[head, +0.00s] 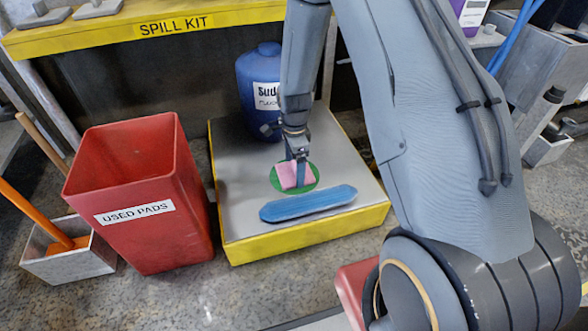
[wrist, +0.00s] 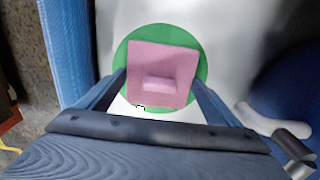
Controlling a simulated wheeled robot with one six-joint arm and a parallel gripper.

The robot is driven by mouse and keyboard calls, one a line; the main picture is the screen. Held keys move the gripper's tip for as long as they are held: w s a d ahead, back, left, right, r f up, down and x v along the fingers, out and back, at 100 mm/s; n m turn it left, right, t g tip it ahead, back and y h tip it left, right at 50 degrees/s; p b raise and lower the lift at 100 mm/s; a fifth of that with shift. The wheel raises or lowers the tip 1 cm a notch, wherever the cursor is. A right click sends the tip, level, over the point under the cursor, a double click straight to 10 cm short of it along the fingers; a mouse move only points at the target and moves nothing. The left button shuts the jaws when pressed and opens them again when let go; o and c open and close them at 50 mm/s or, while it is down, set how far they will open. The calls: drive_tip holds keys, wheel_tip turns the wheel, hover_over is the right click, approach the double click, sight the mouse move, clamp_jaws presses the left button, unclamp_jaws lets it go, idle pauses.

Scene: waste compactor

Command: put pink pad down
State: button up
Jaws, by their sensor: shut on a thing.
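The pink pad (head: 284,178) is a flat square with a raised grip on top. It also shows in the wrist view (wrist: 150,60), between my fingers. My gripper (head: 294,174) points down and is shut on the pink pad. The pad is over the green disc (head: 312,179) on the grey platform (head: 240,200).
A blue bar (head: 308,204) lies in front of the disc. A blue labelled jug (head: 259,90) stands behind it. A red "USED PADS" bin (head: 150,240) stands left of the platform. A yellow-edged "SPILL KIT" shelf (head: 110,37) is above. The platform's left part is clear.

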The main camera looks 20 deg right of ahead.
idle(0.3)
drive_tip(key=o, duration=0.9)
drive_tip(key=shift+o, duration=0.2)
